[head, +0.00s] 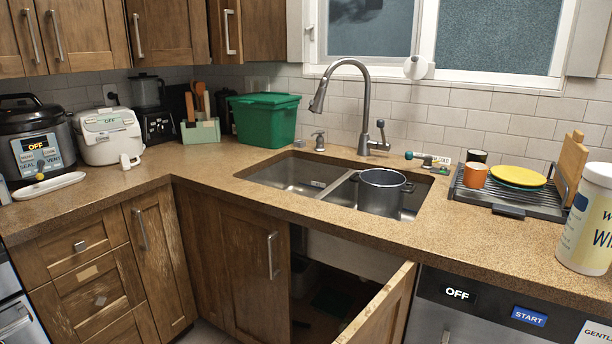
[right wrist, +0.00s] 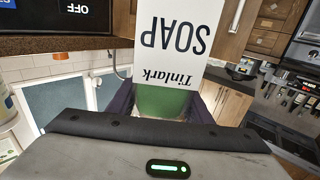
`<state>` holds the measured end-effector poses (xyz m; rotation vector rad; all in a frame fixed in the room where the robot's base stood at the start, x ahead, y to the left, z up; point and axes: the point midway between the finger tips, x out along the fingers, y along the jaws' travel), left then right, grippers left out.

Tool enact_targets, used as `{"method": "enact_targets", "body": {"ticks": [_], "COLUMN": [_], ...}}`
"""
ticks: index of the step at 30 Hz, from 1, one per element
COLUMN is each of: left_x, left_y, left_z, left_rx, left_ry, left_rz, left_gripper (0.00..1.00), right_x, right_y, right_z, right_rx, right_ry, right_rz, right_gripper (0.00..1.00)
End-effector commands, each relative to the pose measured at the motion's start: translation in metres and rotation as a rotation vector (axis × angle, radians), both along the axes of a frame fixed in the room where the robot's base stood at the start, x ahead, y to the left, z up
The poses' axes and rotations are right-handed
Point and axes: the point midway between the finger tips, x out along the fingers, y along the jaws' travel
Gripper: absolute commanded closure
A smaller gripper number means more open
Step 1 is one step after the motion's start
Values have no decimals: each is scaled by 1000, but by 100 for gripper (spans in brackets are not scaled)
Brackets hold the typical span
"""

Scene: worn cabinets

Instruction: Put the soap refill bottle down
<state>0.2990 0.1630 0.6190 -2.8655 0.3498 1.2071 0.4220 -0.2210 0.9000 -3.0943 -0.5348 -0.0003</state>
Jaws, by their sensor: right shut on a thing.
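The soap refill bottle (right wrist: 172,45) shows in the right wrist view, with a white label reading "Tinlark SOAP" upside down in the picture and a green part near the gripper. My right gripper (right wrist: 162,104) is shut on it, with dark fingers on both sides of the green part. The bottle's far end runs out of the picture at the top. Neither the bottle nor my grippers show in the head view. My left gripper is in no view.
A drying rack (head: 503,194) and a wipes tub (head: 588,225) stand right. Below, a cabinet door (head: 375,312) hangs open.

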Motion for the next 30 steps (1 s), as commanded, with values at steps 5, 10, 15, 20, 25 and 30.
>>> {"method": "enact_targets", "body": {"ticks": [5,10,15,20,25,30], "left_x": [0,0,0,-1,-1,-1], "left_y": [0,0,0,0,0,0], "left_z": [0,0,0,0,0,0], "left_rx": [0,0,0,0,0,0], "left_ry": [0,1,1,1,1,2], "left_rz": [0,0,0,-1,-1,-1], "left_gripper": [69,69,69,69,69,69], "right_x": [-24,-44,-57,-65,-70,-68], "right_y": [19,34,43,49,52,51], "right_z": [-6,-9,-11,-11,-11,-9], "right_rx": [0,1,0,-1,1,1], "right_ry": [0,-2,-2,-3,-4,-4], "right_rz": [60,105,134,151,155,133], "right_gripper": [88,88,88,88,88,88]}}
